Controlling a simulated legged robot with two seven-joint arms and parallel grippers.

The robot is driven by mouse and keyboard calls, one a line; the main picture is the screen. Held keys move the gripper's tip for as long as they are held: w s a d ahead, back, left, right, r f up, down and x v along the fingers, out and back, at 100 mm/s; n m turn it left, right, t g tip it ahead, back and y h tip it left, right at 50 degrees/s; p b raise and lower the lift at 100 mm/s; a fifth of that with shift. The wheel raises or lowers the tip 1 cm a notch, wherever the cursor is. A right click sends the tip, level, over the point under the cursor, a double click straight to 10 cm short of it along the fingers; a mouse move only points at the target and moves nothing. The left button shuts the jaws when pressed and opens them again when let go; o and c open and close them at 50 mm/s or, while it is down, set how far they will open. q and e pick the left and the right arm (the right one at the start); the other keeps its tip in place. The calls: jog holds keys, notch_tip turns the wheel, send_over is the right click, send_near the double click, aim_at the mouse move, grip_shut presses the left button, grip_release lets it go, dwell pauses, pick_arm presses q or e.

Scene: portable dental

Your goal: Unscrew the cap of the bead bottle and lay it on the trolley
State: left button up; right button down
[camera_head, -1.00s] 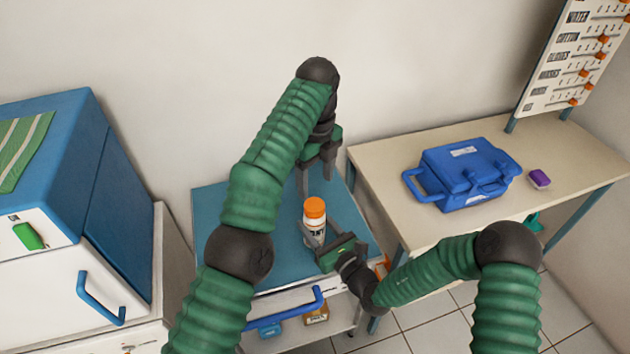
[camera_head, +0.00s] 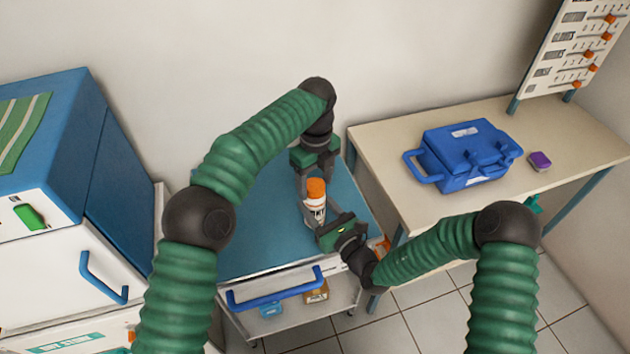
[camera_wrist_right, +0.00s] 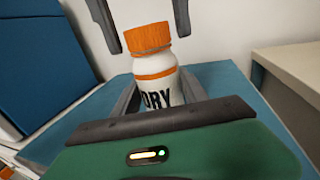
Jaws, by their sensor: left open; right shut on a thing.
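The bead bottle (camera_head: 314,211) is white with lettering and stands upright on the blue top of the trolley (camera_head: 250,220). Its orange cap (camera_head: 316,188) sits on its neck, and it also shows in the right wrist view (camera_wrist_right: 147,37). My right gripper (camera_head: 316,222) is shut on the bottle's body from the front right; the wrist view shows its jaws on either side of the bottle (camera_wrist_right: 158,88). My left gripper (camera_head: 309,180) points down over the cap and is open. In the wrist view its two fingers (camera_wrist_right: 140,25) stand apart on either side of the cap.
A wooden table (camera_head: 390,190) at the right holds a blue case (camera_head: 465,155) and a purple block (camera_head: 540,160). A blue and white cabinet (camera_head: 75,200) stands at the left. The trolley has a blue handle (camera_head: 280,290) and a lower shelf with small boxes. Its top is clear around the bottle.

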pick_arm(q)
grip_shut()
jog(key=n, duration=0.4)
jog(key=shift+n, duration=0.3)
pick_arm(e)
jog(key=shift+a, duration=0.1)
pick_arm(q)
jog(key=n, duration=0.3)
jog(key=shift+r, duration=0.1)
jog(key=n, duration=0.3)
jog(key=shift+d+n, duration=0.1)
jog(key=shift+n, duration=0.3)
jog(key=n, duration=0.6)
pick_arm(e)
jog(key=shift+s, duration=0.1)
pick_arm(q)
jog(key=n, duration=0.3)
jog(key=shift+n, duration=0.4)
jog(key=n, duration=0.6)
jog(key=shift+w, duration=0.1)
pick_arm(e)
jog(key=shift+a, duration=0.1)
pick_arm(q)
jog(key=n, duration=0.3)
jog(key=shift+r+n, duration=0.1)
jog(key=shift+n, duration=0.3)
jog(key=n, duration=0.5)
jog(key=shift+d+r, duration=0.1)
jog(key=shift+r, duration=0.1)
